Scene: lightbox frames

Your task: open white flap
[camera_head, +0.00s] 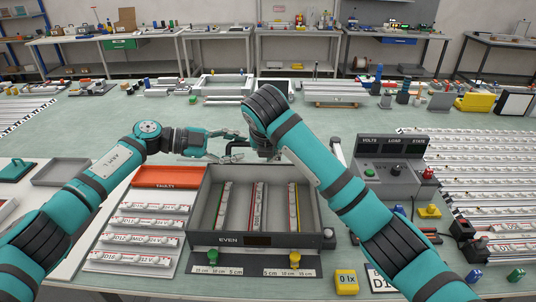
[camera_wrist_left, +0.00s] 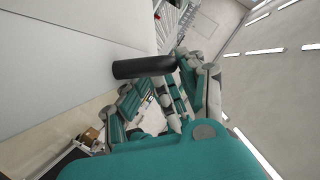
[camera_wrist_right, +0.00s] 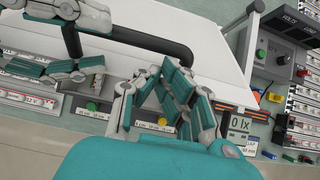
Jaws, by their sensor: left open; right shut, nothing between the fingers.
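The white flap (camera_wrist_right: 228,62) fills much of the upper right wrist view, and a pale panel (camera_wrist_left: 70,45) shows at upper left in the left wrist view. I cannot make the flap out clearly in the head view. A bent black handle bar (camera_wrist_right: 150,39) crosses its face; a black bar (camera_wrist_left: 145,67) shows in the left wrist view. My left gripper (camera_head: 219,142) is open and empty, close to the dark bar behind the grey box (camera_head: 199,205). My right gripper (camera_wrist_right: 172,108) is shut and empty, near the flap's lower edge; my right forearm partly hides it in the head view.
The box marked EVEN holds three strips. An orange tray (camera_head: 165,177) and labelled strips lie left of it. A control box (camera_head: 390,163), a yellow block (camera_head: 346,281) and small parts crowd the right. Other benches stand behind.

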